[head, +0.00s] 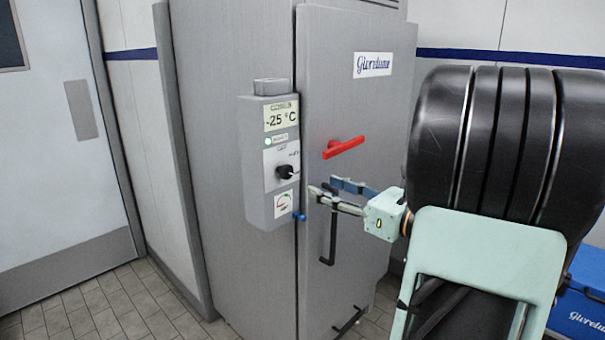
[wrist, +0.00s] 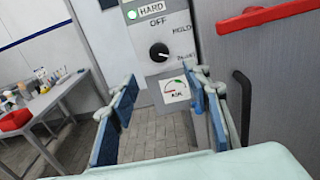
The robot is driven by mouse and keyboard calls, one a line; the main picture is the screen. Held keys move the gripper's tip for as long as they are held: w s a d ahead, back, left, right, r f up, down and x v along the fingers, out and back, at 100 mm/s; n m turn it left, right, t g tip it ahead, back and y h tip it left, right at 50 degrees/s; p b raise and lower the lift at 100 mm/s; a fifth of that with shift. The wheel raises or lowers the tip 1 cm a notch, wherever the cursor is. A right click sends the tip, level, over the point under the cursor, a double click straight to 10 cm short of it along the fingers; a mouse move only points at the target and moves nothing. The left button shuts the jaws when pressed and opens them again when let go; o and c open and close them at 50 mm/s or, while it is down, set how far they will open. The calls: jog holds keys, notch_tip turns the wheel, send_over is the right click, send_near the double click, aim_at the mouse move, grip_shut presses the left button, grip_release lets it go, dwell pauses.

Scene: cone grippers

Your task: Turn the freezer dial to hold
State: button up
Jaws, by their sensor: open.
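The grey control box (head: 269,205) is mounted on the freezer's left side. Its dial (head: 285,172) is a black round knob, also seen in the wrist view (wrist: 159,52). Labels around it read OFF above and what looks like HOLD at the upper right; a lower right label is too small to read. A pale mark on the knob appears to face right, toward the lower label. My gripper (head: 322,190) is open and empty, right of the box and apart from the dial. In the wrist view its blue-padded fingers (wrist: 165,82) stand wide, with the dial ahead between them.
The freezer door (head: 345,90) has a red handle (head: 343,147) above my gripper and a black bar handle (head: 329,235) close to it. The display (head: 281,116) reads -25 °C. A blue cooler (head: 580,300) stands at right. A cluttered table (wrist: 45,105) is at left. The floor before the box is clear.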

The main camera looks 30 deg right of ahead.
aim_at(289, 174)
jog(key=x, duration=1)
jog(key=shift+w+a, duration=0.2)
jog(key=shift+w, duration=0.15)
jog(key=c, duration=1.1)
jog(key=shift+f, duration=0.1)
jog(key=shift+c, duration=0.2)
